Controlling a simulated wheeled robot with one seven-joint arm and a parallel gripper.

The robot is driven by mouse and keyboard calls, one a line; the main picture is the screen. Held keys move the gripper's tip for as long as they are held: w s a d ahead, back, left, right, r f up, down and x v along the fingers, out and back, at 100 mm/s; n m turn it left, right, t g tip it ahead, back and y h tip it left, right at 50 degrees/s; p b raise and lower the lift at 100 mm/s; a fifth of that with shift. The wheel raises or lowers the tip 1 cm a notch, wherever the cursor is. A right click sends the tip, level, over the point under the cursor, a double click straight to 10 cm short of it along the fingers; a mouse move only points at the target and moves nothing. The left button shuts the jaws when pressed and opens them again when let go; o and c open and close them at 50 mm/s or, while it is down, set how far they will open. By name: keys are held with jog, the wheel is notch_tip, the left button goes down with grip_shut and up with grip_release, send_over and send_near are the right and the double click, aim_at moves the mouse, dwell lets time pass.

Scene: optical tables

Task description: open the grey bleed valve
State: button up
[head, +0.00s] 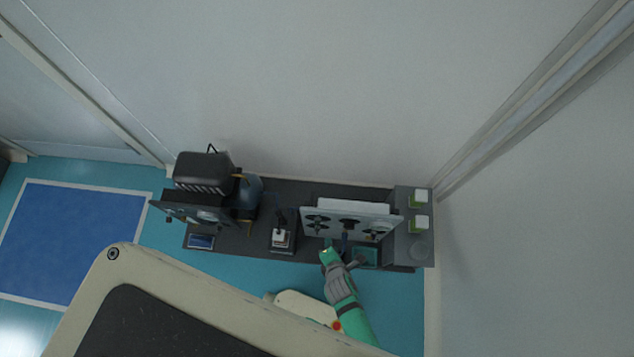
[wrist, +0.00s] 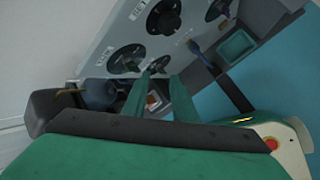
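An upright grey panel (head: 335,213) carries several dark round knobs, and the panel also shows in the wrist view (wrist: 110,40). A small dark-grey knob (wrist: 158,65) sits low on it, beside a larger round dial or knob (wrist: 127,58). The labels are too blurred to read, so I cannot tell for sure which one is the bleed valve. My gripper (wrist: 158,80) has its two green fingers apart with nothing between them. Its fingertips point at the small knob, just short of it in the picture; contact cannot be told. In the head view my gripper (head: 327,255) is in front of the panel.
A dark bench (head: 270,193) runs along the wall. A blue handle (wrist: 200,52) sticks out right of the small knob, near a teal tray (wrist: 236,46). A black box (head: 203,170), a blue bottle (head: 250,190) and a small switch stand (head: 281,240) are to the left.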

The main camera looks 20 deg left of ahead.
aim_at(317, 233)
jog(key=w+a+f+n, duration=0.2)
jog(key=f+n, duration=0.1)
jog(key=f, duration=0.3)
jog(key=w+a+f+n+g+h, duration=0.1)
jog(key=w+a+f+n, duration=0.1)
jog(key=f, duration=0.4)
jog(key=w+a+f+n+g+h, duration=0.1)
jog(key=w+a+f+n, duration=0.1)
jog(key=a+f+n, duration=0.2)
jog(key=shift+w+f+n, duration=0.15)
jog(key=shift+f+n, duration=0.25)
jog(key=shift+f, duration=0.3)
jog(key=shift+w+f+n, duration=0.1)
jog(key=shift+f+n, duration=0.3)
jog(key=shift+f, duration=0.3)
grip_shut()
